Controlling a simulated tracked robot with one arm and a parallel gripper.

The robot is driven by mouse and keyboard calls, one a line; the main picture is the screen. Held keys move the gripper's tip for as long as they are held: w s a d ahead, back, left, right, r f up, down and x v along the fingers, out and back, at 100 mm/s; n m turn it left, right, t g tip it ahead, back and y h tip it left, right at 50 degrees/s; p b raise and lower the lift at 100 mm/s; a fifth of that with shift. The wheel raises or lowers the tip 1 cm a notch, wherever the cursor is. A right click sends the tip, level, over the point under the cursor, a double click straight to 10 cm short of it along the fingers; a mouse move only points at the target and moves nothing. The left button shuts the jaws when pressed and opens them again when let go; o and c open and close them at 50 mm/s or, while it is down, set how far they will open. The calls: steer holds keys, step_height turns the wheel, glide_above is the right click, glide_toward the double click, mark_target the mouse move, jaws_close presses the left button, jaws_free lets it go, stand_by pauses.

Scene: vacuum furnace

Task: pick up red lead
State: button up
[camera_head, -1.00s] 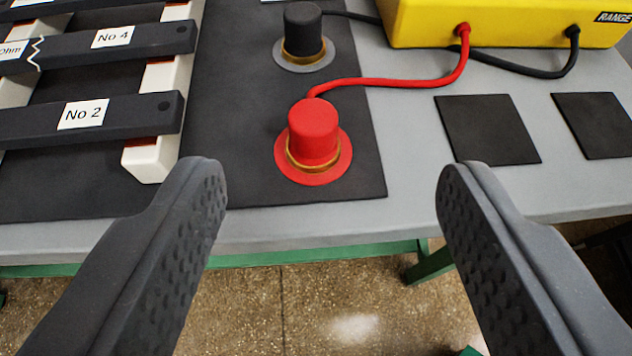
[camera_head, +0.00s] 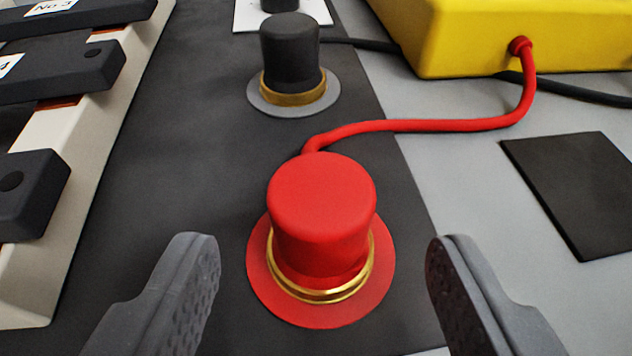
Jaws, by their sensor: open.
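The red lead (camera_head: 321,215) stands upright on the black mat, a red cap with a gold ring and a wide red flange at its base. Its red cable (camera_head: 430,125) runs from behind the cap to the yellow box. My gripper (camera_head: 328,245) is open and empty. One finger is to the left of the red lead and one to the right, with a gap on each side and no contact that I can see.
A black lead (camera_head: 290,60) stands behind the red one on the mat (camera_head: 200,150). The yellow box (camera_head: 460,40) is at the upper right. A white rack with dark bars (camera_head: 75,175) is at the left. A flat black pad (camera_head: 580,190) lies at the right.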

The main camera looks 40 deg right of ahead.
mark_target(317, 263)
steer(key=x, duration=0.3)
steer(key=shift+w+f+b, duration=0.15)
steer(key=shift+f+b, duration=0.2)
steer(key=shift+f, duration=0.1)
steer(key=shift+x, duration=0.8)
steer(key=shift+r, duration=0.2)
steer(key=c, duration=1.2)
